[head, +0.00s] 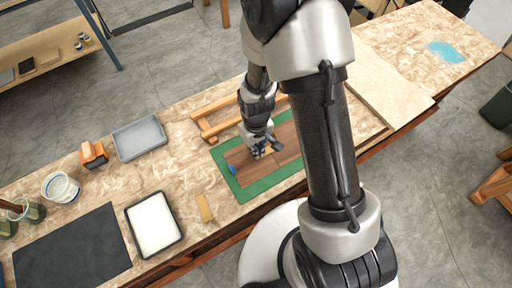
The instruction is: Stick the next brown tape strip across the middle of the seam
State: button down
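A brown wood panel (287,138) lies on a green mat (256,190) on the workbench. My gripper (263,152) points down over the panel, close to its surface. A small tan patch shows beside the fingertips, too small to tell whether it is tape held or lying there. The fingers are too small and partly hidden to tell whether they are open or shut. A tan strip (204,208) lies on the bench left of the mat. The seam cannot be made out clearly, and my arm covers the right part of the panel.
A small blue item (233,169) sits at the panel's left edge. A white-filled tray (154,224), a grey tray (140,137), an orange tool (94,154), a white tub (61,187) and a black mat (72,248) are left. A wooden frame (216,122) stands behind the mat.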

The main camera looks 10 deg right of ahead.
jog(key=shift+f, duration=0.15)
jog(key=c, duration=2.3)
grip_release()
jog(key=o, duration=0.6)
jog(key=shift+o, duration=0.3)
jog(key=o, duration=0.4)
jog(key=shift+r+p, duration=2.15)
jog(key=shift+r, duration=0.9)
